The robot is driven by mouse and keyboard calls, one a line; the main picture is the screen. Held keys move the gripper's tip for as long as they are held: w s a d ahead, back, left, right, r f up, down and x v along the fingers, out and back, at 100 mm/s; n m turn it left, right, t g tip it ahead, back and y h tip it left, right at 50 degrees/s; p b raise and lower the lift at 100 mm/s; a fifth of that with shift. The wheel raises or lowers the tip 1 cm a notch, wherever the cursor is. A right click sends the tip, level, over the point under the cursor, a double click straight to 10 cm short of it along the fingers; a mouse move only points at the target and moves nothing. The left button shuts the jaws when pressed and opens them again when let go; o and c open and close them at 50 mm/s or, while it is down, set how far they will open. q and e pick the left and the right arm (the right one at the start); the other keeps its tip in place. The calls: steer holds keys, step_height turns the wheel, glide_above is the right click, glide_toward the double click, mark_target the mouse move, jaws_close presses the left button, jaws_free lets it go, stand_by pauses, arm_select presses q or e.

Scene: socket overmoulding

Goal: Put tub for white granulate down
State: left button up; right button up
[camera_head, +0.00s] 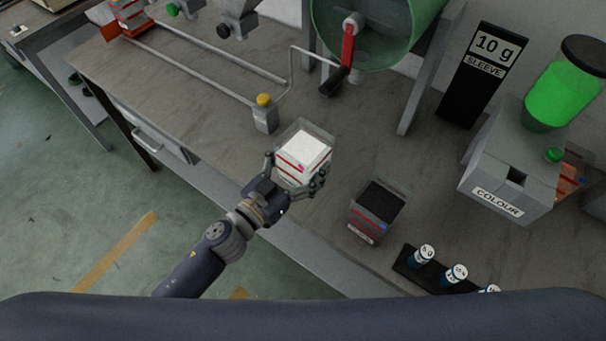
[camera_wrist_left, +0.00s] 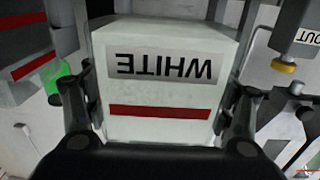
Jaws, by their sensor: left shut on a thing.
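The tub for white granulate (camera_head: 302,152) is a clear, square tub filled with white, with a red stripe on its side. In the left wrist view the tub (camera_wrist_left: 165,85) fills the middle, its WHITE label upside down above a red stripe. My left gripper (camera_head: 295,180) is shut on the tub, with a finger on either side of it. The tub is over the front part of the workbench (camera_head: 215,95); I cannot tell whether its base touches the bench. My right gripper is not in view.
A tub of black granulate (camera_head: 377,212) stands to the right. A dark rack with several small bottles (camera_head: 425,254) is at the front right. A grey COLOUR box (camera_head: 510,180), a 10 g SLEEVE sign (camera_head: 483,70) and a green drum (camera_head: 385,30) stand behind. A yellow-topped post (camera_head: 264,112) is close behind the tub.

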arm_select(q)
steer(key=shift+f+b, duration=0.6)
steer(key=shift+f, duration=1.55)
steer(key=shift+f, duration=0.2)
steer(key=o, duration=1.5)
steer(key=shift+c, duration=0.2)
steer(key=shift+f, duration=0.1)
steer(key=shift+f+b, duration=0.1)
steer(key=shift+b, duration=0.3)
steer(key=b+v, duration=0.2)
steer(key=v, duration=0.9)
steer(key=shift+d, duration=0.2)
